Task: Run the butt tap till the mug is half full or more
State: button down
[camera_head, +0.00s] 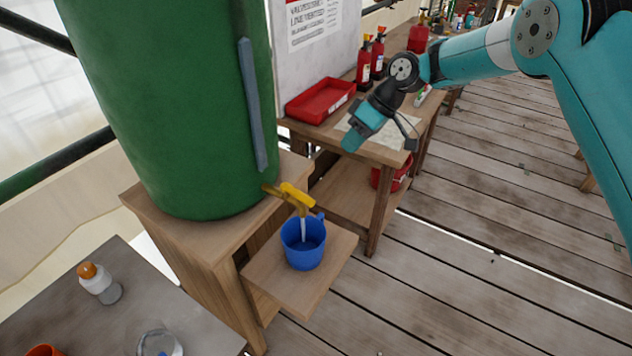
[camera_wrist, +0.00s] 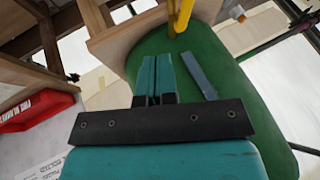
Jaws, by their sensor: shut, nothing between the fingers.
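The green water butt (camera_head: 170,100) stands on a wooden stand, with a grey-blue strip (camera_head: 252,105) up its side. Its yellow tap (camera_head: 292,195) sticks out low on the right, and a pale stream falls from it into the blue mug (camera_head: 303,246). The mug stands upright on a small wooden shelf (camera_head: 262,275) under the tap. Its water level is hard to tell. My gripper (camera_head: 350,143) is shut and empty, above and to the right of the tap and apart from it. In the wrist view its fingers (camera_wrist: 154,75) lie together, with the yellow tap (camera_wrist: 180,15) beyond them.
A wooden bench (camera_head: 385,152) behind holds a red tray (camera_head: 320,100) and red bottles (camera_head: 370,55). A red bucket (camera_head: 392,178) sits below. A table (camera_head: 130,290) at front left holds a white bottle with an orange cap (camera_head: 98,283). The plank floor (camera_head: 480,240) at right is clear.

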aim_at(298, 194)
jog(key=s+a+r+p+x, duration=0.1)
jog(key=p+x, duration=0.5)
jog(key=x, duration=0.6)
jog(key=shift+s+f+m, duration=0.15)
jog(key=shift+s+m, duration=0.25)
jog(key=shift+s, duration=0.4)
jog(key=shift+a, duration=0.1)
jog(key=shift+s+a, duration=0.1)
jog(key=shift+a, duration=0.05)
